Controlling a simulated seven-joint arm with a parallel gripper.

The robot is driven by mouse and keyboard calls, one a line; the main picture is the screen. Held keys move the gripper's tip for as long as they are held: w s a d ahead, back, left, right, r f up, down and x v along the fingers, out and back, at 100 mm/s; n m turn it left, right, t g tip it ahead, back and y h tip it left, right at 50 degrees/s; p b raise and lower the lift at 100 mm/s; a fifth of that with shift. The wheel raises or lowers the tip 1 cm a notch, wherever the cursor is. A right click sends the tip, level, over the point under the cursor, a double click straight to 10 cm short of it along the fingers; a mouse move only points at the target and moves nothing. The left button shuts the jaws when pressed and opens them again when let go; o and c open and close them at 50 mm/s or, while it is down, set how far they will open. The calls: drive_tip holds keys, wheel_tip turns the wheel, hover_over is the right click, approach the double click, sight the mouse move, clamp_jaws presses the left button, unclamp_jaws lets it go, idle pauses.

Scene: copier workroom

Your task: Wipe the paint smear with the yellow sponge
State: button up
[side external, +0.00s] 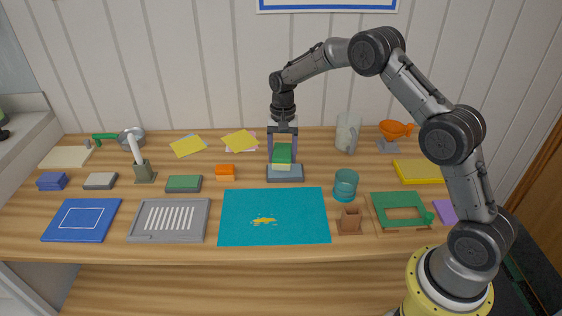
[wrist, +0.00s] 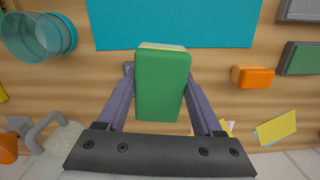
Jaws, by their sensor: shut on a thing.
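The yellow sponge (side external: 281,167) has a green top layer. It stands between the fingers of my gripper (side external: 282,150), which are shut on its sides. In the wrist view its green face (wrist: 161,88) fills the space between my fingers, with a thin yellow edge at the far end. The sponge is at a small grey-blue tray (side external: 287,179); I cannot tell whether it touches it. The paint smear (side external: 264,220) is a yellow-orange patch on the teal mat (side external: 300,205), in front of my gripper. The mat's edge shows in the wrist view (wrist: 175,22), but the smear does not.
A teal glass (side external: 345,187) and a brown holder (side external: 350,220) stand right of the mat. A grey slotted tray (side external: 140,228) lies to its left. An orange block (side external: 225,172) and a green-topped block (side external: 184,184) lie left of my gripper. The mat's surface is otherwise clear.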

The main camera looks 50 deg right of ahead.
drive_tip(key=n, duration=0.2)
hover_over(251, 222)
drive_tip(key=shift+w+f, duration=0.15)
drive_tip(key=shift+f, duration=3.85)
drive_tip(key=shift+s+d+f, duration=0.1)
drive_tip(key=shift+s+d, duration=0.15)
drive_tip(key=shift+c, duration=0.6)
drive_tip(key=shift+s+d, duration=2.35)
drive_tip(key=shift+s, duration=0.05)
drive_tip(key=w+a, duration=0.5)
drive_tip(key=shift+w, duration=0.1)
drive_tip(key=shift+w+a+r, duration=0.2)
wheel_tip(251, 222, up, 8)
drive_tip(key=shift+s+f, duration=0.1)
